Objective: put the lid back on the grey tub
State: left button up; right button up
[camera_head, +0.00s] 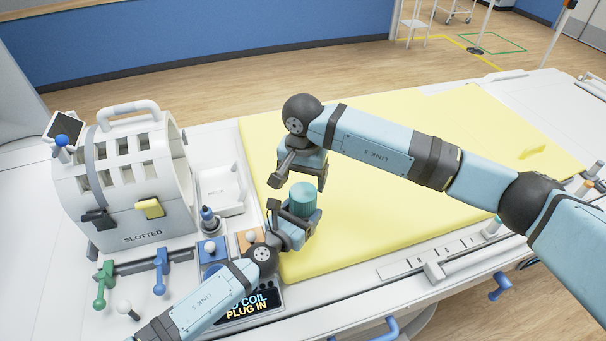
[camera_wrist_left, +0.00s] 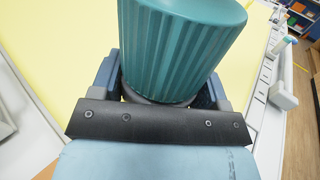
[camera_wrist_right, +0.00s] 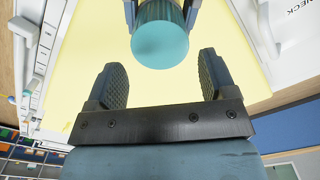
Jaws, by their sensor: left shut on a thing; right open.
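A ribbed teal lid (camera_head: 303,199) stands over the grey tub (camera_wrist_left: 158,101), of which only a dark grey band shows below the lid in the left wrist view. The lid (camera_wrist_left: 182,45) covers the tub's top; I cannot tell whether it is fully seated. My left gripper (camera_head: 297,216) is shut on the tub and holds it upright over the yellow mat's near left edge. My right gripper (camera_head: 301,181) is open and empty just above the lid, pointing down. In the right wrist view the lid's flat top (camera_wrist_right: 160,45) lies beyond the open fingers, apart from them.
The yellow mat (camera_head: 400,150) is mostly clear. At left stand a white slotted coil housing (camera_head: 135,180), a white tray (camera_head: 222,190) and a small dark bottle-like object (camera_head: 209,220). Coloured handles (camera_head: 160,270) and a display panel (camera_head: 248,306) line the near left edge.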

aim_at(303, 191)
jog(key=n, duration=0.1)
jog(key=r+n, duration=0.1)
jog(key=shift+n, duration=0.4)
jog(key=shift+f, duration=0.1)
jog(key=shift+f, duration=4)
jog(key=c, duration=0.7)
jog(key=m, duration=1)
